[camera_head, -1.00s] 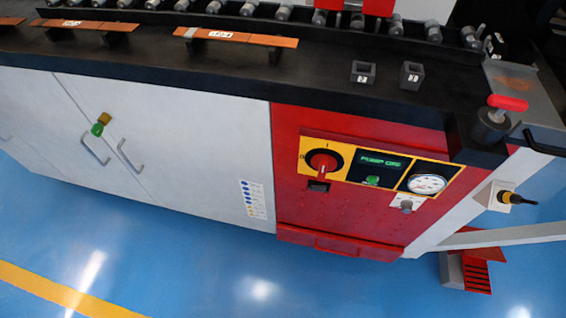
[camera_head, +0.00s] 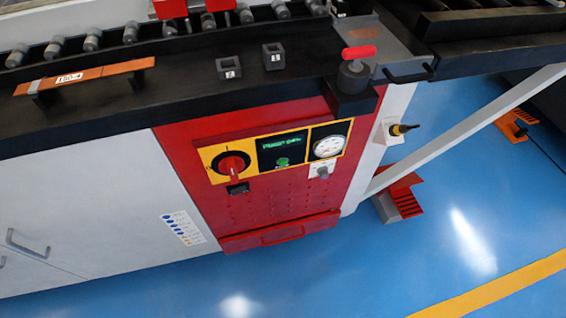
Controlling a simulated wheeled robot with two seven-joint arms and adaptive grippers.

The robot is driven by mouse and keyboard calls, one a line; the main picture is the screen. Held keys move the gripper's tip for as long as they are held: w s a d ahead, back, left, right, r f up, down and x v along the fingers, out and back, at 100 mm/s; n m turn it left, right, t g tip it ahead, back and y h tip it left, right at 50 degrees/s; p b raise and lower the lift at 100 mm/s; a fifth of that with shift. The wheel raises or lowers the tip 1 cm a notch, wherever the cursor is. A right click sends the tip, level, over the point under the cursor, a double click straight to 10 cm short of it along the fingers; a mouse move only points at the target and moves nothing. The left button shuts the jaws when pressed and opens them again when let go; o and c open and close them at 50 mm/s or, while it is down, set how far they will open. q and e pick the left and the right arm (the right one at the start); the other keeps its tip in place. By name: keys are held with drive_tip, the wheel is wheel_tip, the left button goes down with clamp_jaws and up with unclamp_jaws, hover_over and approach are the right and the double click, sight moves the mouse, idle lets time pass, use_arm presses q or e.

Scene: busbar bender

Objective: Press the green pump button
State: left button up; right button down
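The green pump button (camera_head: 283,162) is a small green knob on the dark middle section of a yellow-framed control panel (camera_head: 214,178) on the red cabinet front. A green-lit display (camera_head: 282,143) sits just above it; its text is too small to read surely. A red rotary switch (camera_head: 232,165) is to the button's left and a round white gauge (camera_head: 328,147) to its right. Neither of my grippers shows in the head view.
A black bench top (camera_head: 190,98) overhangs the panel and carries a red-handled lever (camera_head: 358,53), two black blocks and a copper bar (camera_head: 85,76). A white diagonal brace (camera_head: 460,130) and red pedal (camera_head: 405,195) stand right. Blue floor in front is clear.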

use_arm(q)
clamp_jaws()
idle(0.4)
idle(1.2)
